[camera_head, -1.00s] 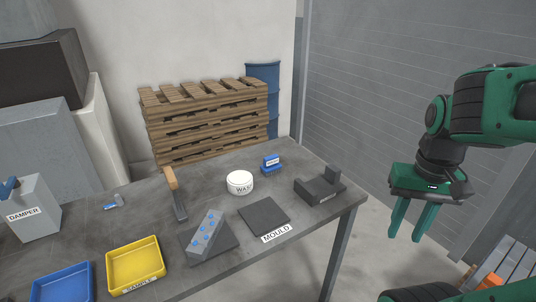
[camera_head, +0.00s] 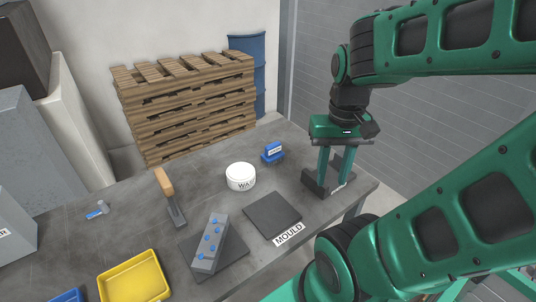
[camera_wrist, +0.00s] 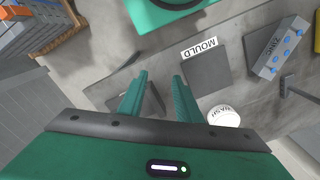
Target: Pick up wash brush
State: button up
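A small blue brush-like block (camera_head: 272,153) with a white label sits near the back edge of the table, right of a white round tub (camera_head: 241,177). Its label is too small to read. My gripper (camera_head: 331,182) points down, right of the blue block and in front of or over a dark grey stepped block (camera_head: 314,184). Its two fingers are apart with nothing between them. In the wrist view my gripper (camera_wrist: 158,78) is open and the tub (camera_wrist: 222,115) lies right of the fingers. I cannot see the blue block there.
A wooden-handled tool (camera_head: 170,195), a grey studded bar (camera_head: 210,243), a dark mould plate (camera_head: 272,214) and a yellow tray (camera_head: 133,280) share the table (camera_head: 120,235). Stacked pallets (camera_head: 185,100) and a blue barrel (camera_head: 249,55) stand behind it. My arm covers the right side.

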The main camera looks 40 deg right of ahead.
jog(key=o, duration=0.5)
jog(key=shift+s+r, duration=0.15)
jog(key=shift+s, duration=0.1)
jog(key=shift+o, duration=0.8)
jog(key=shift+s+d+r, duration=0.1)
jog(key=shift+r, duration=0.2)
jog(key=m, duration=1.1)
send_over(273, 144)
jog(key=shift+s+a+f, duration=0.2)
jog(key=shift+a+f, duration=0.1)
jog(key=shift+f, duration=0.45)
jog(key=shift+w+f, duration=0.25)
notch_tip(273, 144, down, 4)
jog(key=shift+w+f, duration=0.1)
jog(key=shift+f, duration=0.1)
jog(key=shift+d+f, duration=0.15)
jog(key=shift+f, duration=1.4)
jog(key=shift+d+f, duration=0.15)
jog(key=shift+f, duration=1.35)
